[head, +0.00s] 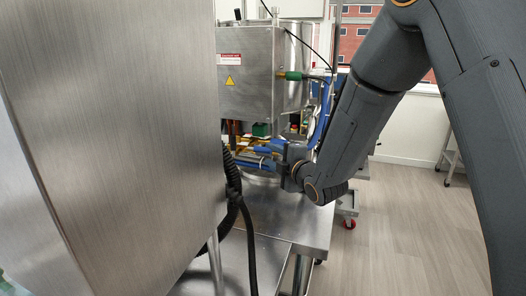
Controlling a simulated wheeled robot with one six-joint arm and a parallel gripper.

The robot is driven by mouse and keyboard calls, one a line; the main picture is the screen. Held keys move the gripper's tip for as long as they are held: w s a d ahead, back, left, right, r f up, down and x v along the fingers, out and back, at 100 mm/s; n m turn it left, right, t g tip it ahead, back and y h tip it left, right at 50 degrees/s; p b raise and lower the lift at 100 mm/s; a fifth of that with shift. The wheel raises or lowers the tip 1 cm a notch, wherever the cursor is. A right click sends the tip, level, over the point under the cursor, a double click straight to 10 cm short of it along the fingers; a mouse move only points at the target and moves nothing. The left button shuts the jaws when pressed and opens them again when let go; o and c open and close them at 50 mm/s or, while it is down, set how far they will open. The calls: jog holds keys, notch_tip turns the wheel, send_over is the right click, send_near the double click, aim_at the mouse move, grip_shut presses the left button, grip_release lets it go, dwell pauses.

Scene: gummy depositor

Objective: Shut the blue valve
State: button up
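My arm comes down from the upper right. My gripper (262,155) is at its end, low in front of the steel depositor (247,92). Several small blue parts show at the gripper, pointing left. They are small and overlap, so I cannot tell for sure which are gripper fingers and which belong to the blue valve. I cannot make out the valve handle's position, or whether the gripper touches it. A green fitting (291,76) with a blue hose (322,116) is on the depositor's right side.
A large steel cabinet (120,130) fills the left and hides part of the depositor. Black hoses (234,190) hang beside it. A steel table (300,222) stands below the gripper. The floor (415,235) at the right is mostly clear.

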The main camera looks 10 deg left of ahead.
aim_at(264, 151)
jog(key=shift+p+x, duration=1.1)
jog(key=shift+x, duration=2.5)
jog(key=shift+c, duration=0.5)
grip_shut()
